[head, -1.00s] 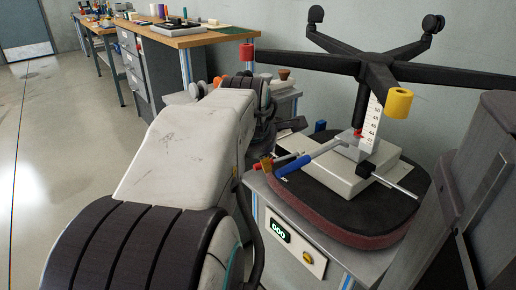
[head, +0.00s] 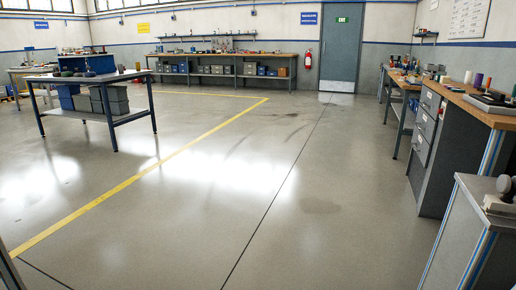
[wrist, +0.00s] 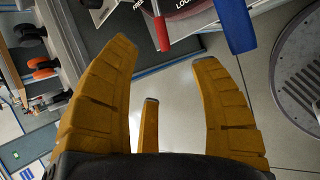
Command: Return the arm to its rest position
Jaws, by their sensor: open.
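My gripper (wrist: 176,45) shows in the wrist view with its orange ribbed fingers spread wide apart. Nothing is held between them. A blue handle (wrist: 236,24) is at the top right, by the right fingertip; I cannot tell whether they touch. A red-gripped lever (wrist: 161,33) shows beyond the gap between the fingers. The head view shows open floor and benches, with no arm or gripper in it, so the arm's overall pose is hidden there.
A grey metal stand (head: 464,240) is close at the lower right in the head view. Behind it is a wooden-topped workbench (head: 470,95). A blue-legged table (head: 85,80) stands at the left. The middle floor is clear. A round grated disc (wrist: 298,75) is right in the wrist view.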

